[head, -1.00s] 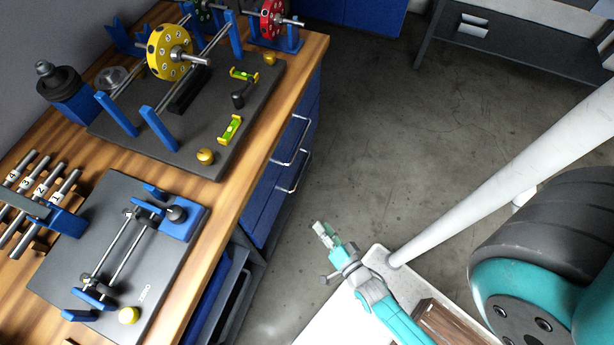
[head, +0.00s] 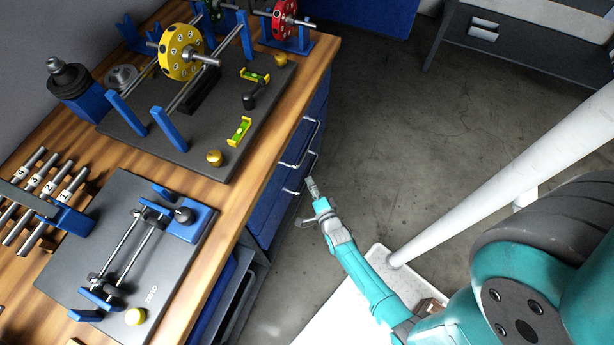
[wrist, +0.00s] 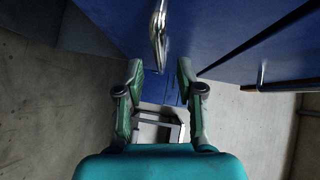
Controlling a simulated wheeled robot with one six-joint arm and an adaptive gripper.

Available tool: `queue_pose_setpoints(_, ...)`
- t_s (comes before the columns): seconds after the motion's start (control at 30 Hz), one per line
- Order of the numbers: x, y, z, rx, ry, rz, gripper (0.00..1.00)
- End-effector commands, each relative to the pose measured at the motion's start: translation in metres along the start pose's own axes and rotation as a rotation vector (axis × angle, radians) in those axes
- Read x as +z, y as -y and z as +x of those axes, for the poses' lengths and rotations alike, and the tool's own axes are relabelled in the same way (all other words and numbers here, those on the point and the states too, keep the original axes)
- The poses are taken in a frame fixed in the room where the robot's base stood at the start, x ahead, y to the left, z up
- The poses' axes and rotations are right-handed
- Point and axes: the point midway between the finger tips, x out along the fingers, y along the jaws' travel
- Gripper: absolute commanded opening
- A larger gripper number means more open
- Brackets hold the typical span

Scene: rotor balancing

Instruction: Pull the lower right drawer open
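The lower handle (head: 303,178) is just left of my gripper (head: 311,186). In the wrist view my gripper (wrist: 159,72) is open, with its two fingers apart and nothing between the tips. A handle (wrist: 157,38) lies just ahead of the gap between them, on a blue front (wrist: 225,30). I cannot tell whether a finger touches it.
Another handle (wrist: 285,86) shows at the right of the wrist view, past a dark seam. The wooden bench top (head: 232,190) overhangs the drawers and bears a rotor stand with a yellow disc (head: 176,52). The concrete floor (head: 385,130) right of the drawers is clear.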

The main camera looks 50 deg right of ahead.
Motion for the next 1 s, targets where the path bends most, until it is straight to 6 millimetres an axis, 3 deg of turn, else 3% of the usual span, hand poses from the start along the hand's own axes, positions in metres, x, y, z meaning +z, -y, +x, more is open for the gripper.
queue_pose_setpoints(0.1, 0.0, 0.001, 0.02, -0.001, 0.0, -0.001, 0.37)
queue_pose_setpoints(0.3, 0.0, 0.0, 0.04, 0.0, 0.0, 0.0, 0.37)
queue_pose_setpoints(0.7, 0.0, 0.0, 0.045, 0.001, 0.0, 0.0, 0.37)
queue_pose_setpoints(0.87, 0.0, 0.0, 0.045, 0.001, 0.0, 0.0, 0.0)
queue_pose_setpoints(1.0, 0.0, 0.0, 0.045, 0.001, 0.0, -0.001, 0.0)
